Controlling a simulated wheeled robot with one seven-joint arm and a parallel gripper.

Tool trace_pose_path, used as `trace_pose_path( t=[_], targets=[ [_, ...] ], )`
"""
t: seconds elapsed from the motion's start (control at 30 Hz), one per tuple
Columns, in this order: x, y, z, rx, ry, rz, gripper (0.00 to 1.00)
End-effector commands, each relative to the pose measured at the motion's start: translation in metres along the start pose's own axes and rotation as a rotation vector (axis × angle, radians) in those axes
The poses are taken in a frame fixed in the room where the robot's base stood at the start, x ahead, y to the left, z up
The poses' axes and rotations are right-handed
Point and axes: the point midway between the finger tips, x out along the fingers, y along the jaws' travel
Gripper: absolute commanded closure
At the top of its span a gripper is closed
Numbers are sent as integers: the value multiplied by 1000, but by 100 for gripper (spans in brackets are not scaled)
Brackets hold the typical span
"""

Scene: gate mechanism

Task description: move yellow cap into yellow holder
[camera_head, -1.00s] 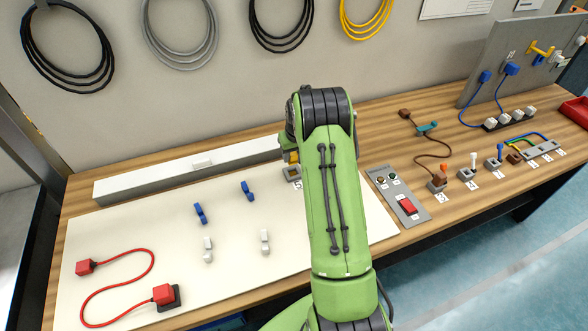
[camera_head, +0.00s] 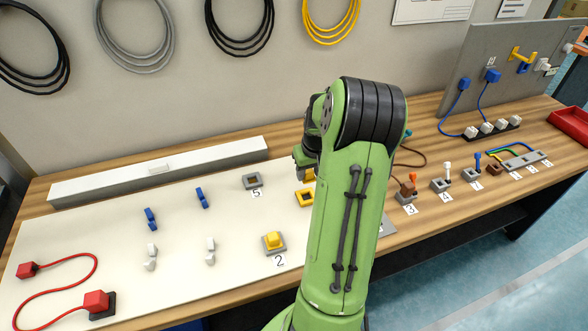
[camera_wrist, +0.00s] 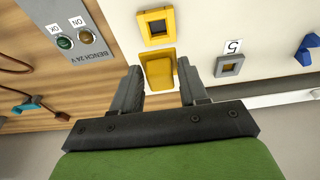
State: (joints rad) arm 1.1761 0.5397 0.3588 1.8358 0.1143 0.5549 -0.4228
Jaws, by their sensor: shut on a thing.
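My gripper (camera_wrist: 164,88) is shut on a yellow cap (camera_wrist: 160,70), which sits between the two grey fingers in the wrist view. The yellow holder (camera_wrist: 157,27), a square frame with a dark opening, lies just beyond the cap in that view, with the cap apart from the opening. In the head view the yellow holder (camera_head: 304,198) is partly hidden behind my arm. A bit of the held cap (camera_head: 309,174) shows above it; the fingertips are mostly hidden there. I cannot tell the cap's exact height over the board.
A grey holder marked 5 (camera_head: 253,181) stands left of the yellow holder, its opening empty. A yellow block on a grey base (camera_head: 274,241), marked 2, stands in front. A control panel (camera_wrist: 65,35) shows in the wrist view. Blue pieces (camera_head: 202,197) lie further left.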

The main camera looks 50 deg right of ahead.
Motion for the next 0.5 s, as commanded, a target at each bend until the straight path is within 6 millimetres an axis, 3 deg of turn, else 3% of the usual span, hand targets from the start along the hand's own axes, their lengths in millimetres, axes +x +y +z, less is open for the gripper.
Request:
trace_pose_path(
  t=[0.5],
  targets=[
    [52, 0, 13, 1, -1, -1, 88]
  ],
)
